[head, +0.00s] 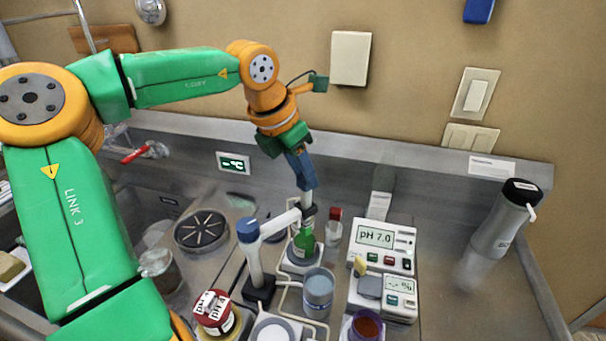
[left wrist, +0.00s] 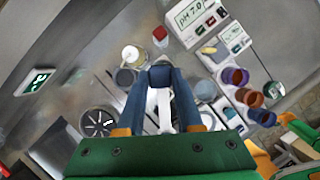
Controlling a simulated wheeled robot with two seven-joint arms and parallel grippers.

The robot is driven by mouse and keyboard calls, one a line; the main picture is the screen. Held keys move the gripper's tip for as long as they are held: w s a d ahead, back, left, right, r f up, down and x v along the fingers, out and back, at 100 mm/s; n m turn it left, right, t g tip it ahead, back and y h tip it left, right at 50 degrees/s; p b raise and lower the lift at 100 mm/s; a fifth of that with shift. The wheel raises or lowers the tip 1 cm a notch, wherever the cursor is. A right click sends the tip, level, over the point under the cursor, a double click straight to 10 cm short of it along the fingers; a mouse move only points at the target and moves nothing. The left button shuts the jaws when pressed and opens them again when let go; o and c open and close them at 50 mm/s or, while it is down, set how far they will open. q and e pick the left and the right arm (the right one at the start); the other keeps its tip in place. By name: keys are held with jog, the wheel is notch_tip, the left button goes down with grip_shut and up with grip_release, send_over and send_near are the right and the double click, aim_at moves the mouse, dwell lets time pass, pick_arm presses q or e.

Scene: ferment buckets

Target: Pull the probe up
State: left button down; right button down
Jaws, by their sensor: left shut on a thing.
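My left gripper (head: 306,186) points down over the counter, its dark blue fingers shut on the top of the probe (head: 306,200). The probe is a pale upright rod. Below it is a dark collar at the end of the stand's white arm, and a green bottle (head: 304,244) stands under that. The fingers hide the probe's top, and I cannot tell how deep its lower end reaches. In the left wrist view the blue fingers (left wrist: 161,76) meet with the white stand arm (left wrist: 163,108) behind them.
The stand post (head: 254,262) with a blue-grey cap is just left of the bottle. A grey-blue cup (head: 318,291), a pH 7.0 meter (head: 379,243) and a red-lidded jar (head: 217,313) are close by. A steel flask (head: 503,222) stands far right.

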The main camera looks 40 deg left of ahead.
pick_arm(q)
notch_tip(320, 180, up, 2)
jog(key=shift+r+p, duration=0.2)
jog(key=shift+p, duration=0.1)
jog(key=shift+w+a+f, duration=0.1)
jog(key=shift+w+f, duration=0.05)
jog(key=c, duration=0.6)
grip_release()
jog(key=shift+o, duration=0.2)
jog(key=v, duration=0.7)
jog(key=shift+b, duration=0.4)
